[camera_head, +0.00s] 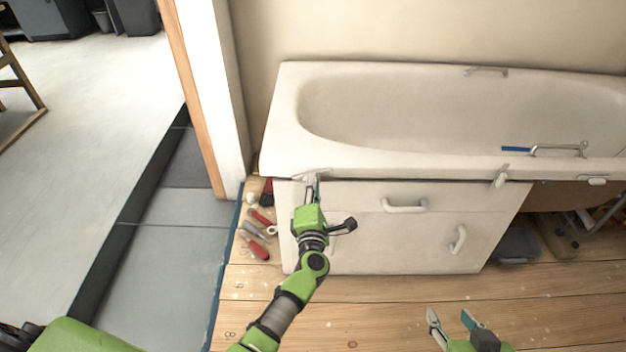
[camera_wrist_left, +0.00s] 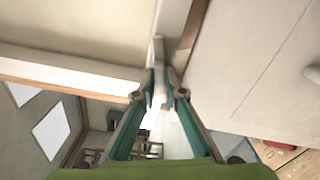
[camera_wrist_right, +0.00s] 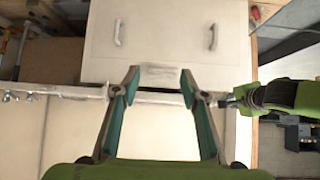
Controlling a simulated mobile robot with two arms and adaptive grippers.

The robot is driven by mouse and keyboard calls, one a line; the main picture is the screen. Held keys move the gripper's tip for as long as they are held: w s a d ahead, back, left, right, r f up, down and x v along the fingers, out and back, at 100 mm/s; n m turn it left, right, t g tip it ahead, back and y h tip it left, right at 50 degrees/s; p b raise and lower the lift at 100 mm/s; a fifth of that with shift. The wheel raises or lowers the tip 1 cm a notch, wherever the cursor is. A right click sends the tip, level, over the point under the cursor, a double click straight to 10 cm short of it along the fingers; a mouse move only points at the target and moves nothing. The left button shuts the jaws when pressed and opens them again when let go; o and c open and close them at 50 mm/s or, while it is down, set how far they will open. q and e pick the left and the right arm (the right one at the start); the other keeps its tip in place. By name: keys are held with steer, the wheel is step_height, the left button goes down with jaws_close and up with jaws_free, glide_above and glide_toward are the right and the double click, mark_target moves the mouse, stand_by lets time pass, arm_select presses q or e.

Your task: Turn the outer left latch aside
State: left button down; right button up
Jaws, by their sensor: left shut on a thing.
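The outer left latch (camera_head: 316,173) is a small white piece under the left end of the bathtub's front rim, above the white front panel (camera_head: 350,240). My left gripper (camera_head: 313,186) is up at this latch with its fingers shut on it. In the left wrist view the latch (camera_wrist_left: 158,52) shows as a pale bar at the fingertips, which partly hide it. A second white latch (camera_head: 500,175) sits tilted on the rim further right. My right gripper (camera_head: 450,316) is open and empty, low in front of the panel, its fingers wide apart in the right wrist view (camera_wrist_right: 160,82).
The panel has white handles (camera_head: 404,205). Red-handled tools (camera_head: 257,247) lie on the floor left of the panel. The wooden floor (camera_head: 390,310) in front is mostly clear.

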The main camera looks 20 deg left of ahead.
arm_select(q)
steer(key=m+p, duration=0.1)
steer(key=m, duration=0.2)
steer(key=shift+f+p, duration=0.15)
steer(key=shift+p, duration=0.25)
arm_select(e)
steer(key=s+d+f+g, duration=0.1)
steer(key=s+f+g, duration=0.1)
steer(key=s, duration=0.3)
steer(key=s+d+f+g+h, duration=0.1)
steer(key=s+d+f+g, duration=0.1)
steer(key=s, duration=0.4)
steer(key=shift+s+d+f+g+h, duration=0.2)
steer(key=shift+d+f+g+h, duration=0.1)
steer(key=shift+f+g, duration=0.5)
arm_select(q)
steer(key=shift+d, duration=0.1)
arm_select(e)
steer(key=shift+r, duration=0.15)
arm_select(q)
steer(key=c, duration=2.1)
jaws_free()
